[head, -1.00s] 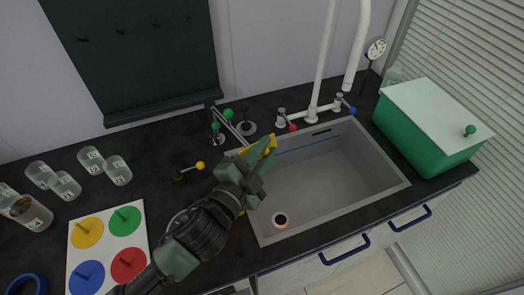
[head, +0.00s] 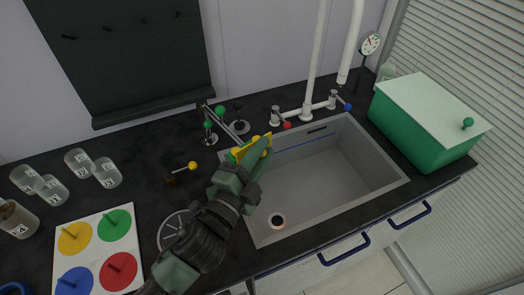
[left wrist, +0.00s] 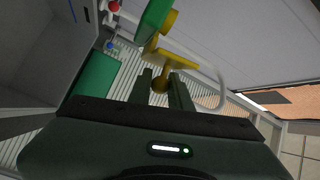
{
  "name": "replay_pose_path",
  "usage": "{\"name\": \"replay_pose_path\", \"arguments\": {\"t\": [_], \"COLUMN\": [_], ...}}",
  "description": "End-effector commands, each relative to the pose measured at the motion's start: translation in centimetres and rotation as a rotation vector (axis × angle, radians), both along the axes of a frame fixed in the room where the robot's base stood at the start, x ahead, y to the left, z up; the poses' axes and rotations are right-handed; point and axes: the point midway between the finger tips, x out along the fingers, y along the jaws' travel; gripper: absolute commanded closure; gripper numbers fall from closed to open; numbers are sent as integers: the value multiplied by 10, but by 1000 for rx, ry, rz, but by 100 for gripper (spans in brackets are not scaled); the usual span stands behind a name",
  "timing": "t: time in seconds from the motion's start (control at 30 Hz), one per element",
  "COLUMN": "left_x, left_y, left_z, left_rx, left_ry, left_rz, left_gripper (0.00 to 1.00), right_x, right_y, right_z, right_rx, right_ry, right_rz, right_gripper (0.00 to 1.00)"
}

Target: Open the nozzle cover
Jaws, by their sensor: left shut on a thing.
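My left gripper (head: 256,160) is over the left edge of the sink, its arm coming in from below. It is shut on a yellow part (head: 239,153), which shows beside the fingers with a little green. A green part (left wrist: 153,20) with a yellow disc lies just beyond. I cannot tell for certain which of these is the nozzle cover, as the fingers hide much of it. My right gripper is not in view.
The grey sink (head: 330,185) lies right of the gripper, with white taps (head: 306,114) behind. A green box (head: 425,125) stands far right. A small yellow-knobbed valve (head: 180,175), green-knobbed fittings (head: 219,111), clear cups (head: 107,175) and a colored board (head: 97,250) are left.

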Motion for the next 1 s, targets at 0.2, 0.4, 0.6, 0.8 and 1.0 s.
{"name": "replay_pose_path", "arguments": {"t": [0.2,0.4,0.6,0.8,1.0], "left_x": [0,0,-3,-29,-55], "left_y": [0,0,3,19,37], "left_z": [-1,0,-2,-7,-8], "left_rx": [1,1,0,0,1], "left_ry": [2,1,2,4,4], "left_rz": [1,1,1,0,1], "left_gripper": [59,59,59,59,59], "right_x": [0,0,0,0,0], "right_y": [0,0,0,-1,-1], "right_z": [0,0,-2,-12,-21], "right_rx": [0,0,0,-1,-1], "right_ry": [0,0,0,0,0], "right_rz": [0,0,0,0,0], "right_gripper": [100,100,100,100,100]}}
